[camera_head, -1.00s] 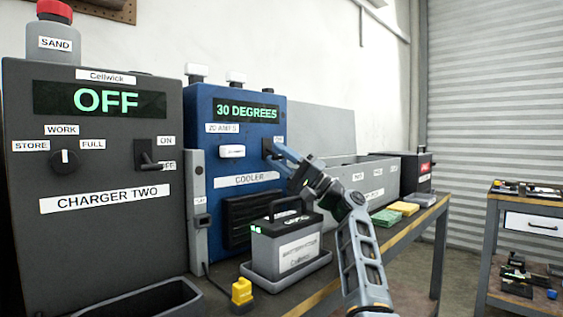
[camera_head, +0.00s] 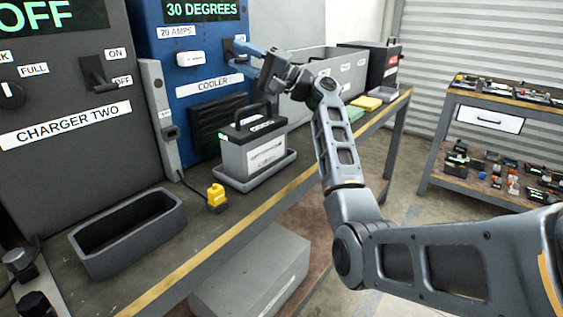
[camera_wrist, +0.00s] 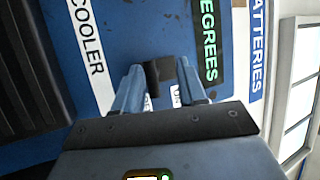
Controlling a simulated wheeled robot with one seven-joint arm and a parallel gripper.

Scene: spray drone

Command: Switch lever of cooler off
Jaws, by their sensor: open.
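The cooler (camera_head: 185,95) is a blue box with a green "30 DEGREES" display and a "COOLER" label; its blue face also fills much of the wrist view (camera_wrist: 110,25). Its dark lever (camera_wrist: 152,76) is on the front panel, right of the "20 AMPS" label. My gripper (camera_head: 240,47) is at the panel by the lever. In the wrist view, my gripper (camera_wrist: 159,72) has its two blue fingers apart, with the lever between the tips. Contact cannot be told. The small labels by the lever are partly hidden by the fingers, so the lever's position is unclear.
Charger two (camera_head: 60,120), with its own switch, stands left of the cooler. A battery (camera_head: 252,145) with a raised handle sits in a tray below my gripper. A yellow plug (camera_head: 216,196) and an empty grey bin (camera_head: 128,232) are on the bench. A shelf cart (camera_head: 490,125) stands right.

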